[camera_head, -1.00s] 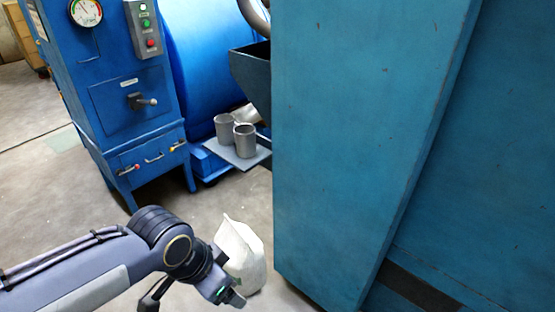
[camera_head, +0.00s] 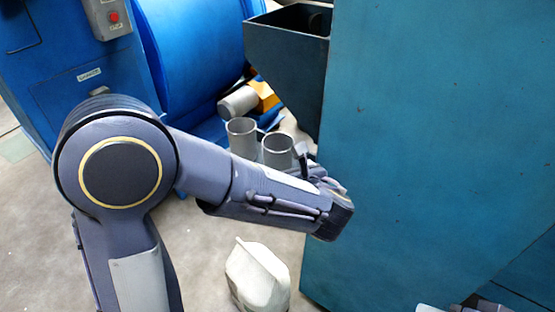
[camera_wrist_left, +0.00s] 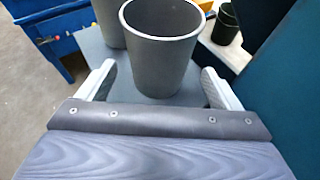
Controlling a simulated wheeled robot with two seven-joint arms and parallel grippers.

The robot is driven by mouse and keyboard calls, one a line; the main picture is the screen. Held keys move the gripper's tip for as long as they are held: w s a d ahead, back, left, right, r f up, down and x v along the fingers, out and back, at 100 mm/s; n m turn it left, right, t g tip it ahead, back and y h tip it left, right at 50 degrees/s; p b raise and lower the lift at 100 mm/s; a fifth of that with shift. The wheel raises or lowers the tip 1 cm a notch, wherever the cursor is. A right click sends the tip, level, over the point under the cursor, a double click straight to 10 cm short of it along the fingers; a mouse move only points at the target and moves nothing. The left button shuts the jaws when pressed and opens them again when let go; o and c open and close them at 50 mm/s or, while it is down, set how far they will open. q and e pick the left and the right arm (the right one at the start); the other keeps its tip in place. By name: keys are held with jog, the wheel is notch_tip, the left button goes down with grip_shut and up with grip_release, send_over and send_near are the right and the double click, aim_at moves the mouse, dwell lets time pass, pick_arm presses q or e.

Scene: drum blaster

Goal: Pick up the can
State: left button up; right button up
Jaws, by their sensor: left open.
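Two grey open-topped cans stand upright side by side on a small shelf (camera_wrist_left: 92,50). The nearer can (camera_head: 277,150) is partly hidden by my left arm in the head view; the other can (camera_head: 241,138) is to its left. In the left wrist view the nearer can (camera_wrist_left: 162,50) stands between the two fingers of my left gripper (camera_wrist_left: 159,70), with gaps at both sides. The other can (camera_wrist_left: 108,22) is behind it at the left. My left gripper (camera_head: 302,160) is open; in the head view its fingers are mostly hidden.
A large teal cabinet (camera_head: 420,130) stands close to the right of my left gripper. A dark hopper (camera_head: 290,50) hangs above and behind the cans. A blue drum (camera_head: 190,60) is behind. A white sack (camera_head: 258,278) stands on the floor below my arm.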

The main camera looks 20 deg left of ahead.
aim_at(278, 162)
pick_arm(q)
jog(key=x, duration=0.4)
jog(key=shift+w+a+f, duration=0.15)
jog(key=shift+w+a, duration=0.1)
jog(key=shift+a, duration=0.05)
jog(key=c, duration=1.2)
